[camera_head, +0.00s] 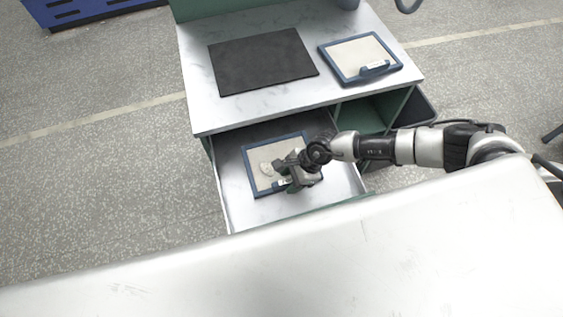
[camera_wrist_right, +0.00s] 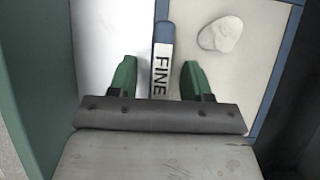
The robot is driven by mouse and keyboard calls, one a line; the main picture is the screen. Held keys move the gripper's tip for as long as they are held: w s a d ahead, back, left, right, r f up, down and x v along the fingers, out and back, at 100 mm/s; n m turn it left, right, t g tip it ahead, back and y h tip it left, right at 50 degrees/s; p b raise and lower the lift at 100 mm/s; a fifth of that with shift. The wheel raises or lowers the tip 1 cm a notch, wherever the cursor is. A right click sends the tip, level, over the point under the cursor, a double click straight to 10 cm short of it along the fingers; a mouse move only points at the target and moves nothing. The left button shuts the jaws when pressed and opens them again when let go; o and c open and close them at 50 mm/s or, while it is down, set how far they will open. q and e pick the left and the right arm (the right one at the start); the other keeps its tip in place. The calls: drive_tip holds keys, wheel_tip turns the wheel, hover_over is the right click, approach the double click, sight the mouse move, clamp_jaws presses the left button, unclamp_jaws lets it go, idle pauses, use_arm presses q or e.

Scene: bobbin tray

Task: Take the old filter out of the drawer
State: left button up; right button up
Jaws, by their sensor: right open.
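The old filter (camera_head: 263,154) lies flat in the open drawer (camera_head: 228,180). It has a blue frame, a beige panel with a pale blotch, and a blue handle. My right gripper (camera_head: 287,183) is over the filter's near edge. In the right wrist view, the open green fingers (camera_wrist_right: 158,82) stand on either side of the handle (camera_wrist_right: 164,50), which bears a "FINE" label. Whether they touch it I cannot tell. The pale blotch (camera_wrist_right: 221,34) shows to the right of the handle. A second blue-framed filter (camera_head: 352,52) with a clean panel lies on the cabinet top. My left gripper is not in view.
A dark mat (camera_head: 262,62) lies on the white cabinet top (camera_head: 200,110), left of the clean filter. An open green compartment (camera_head: 372,116) is right of the drawer. A white surface (camera_head: 330,265) fills the foreground, close to the drawer front.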

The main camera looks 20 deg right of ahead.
drive_tip(key=shift+f, duration=0.2)
idle(0.3)
clamp_jaws()
drive_tip(key=shift+r, duration=0.1)
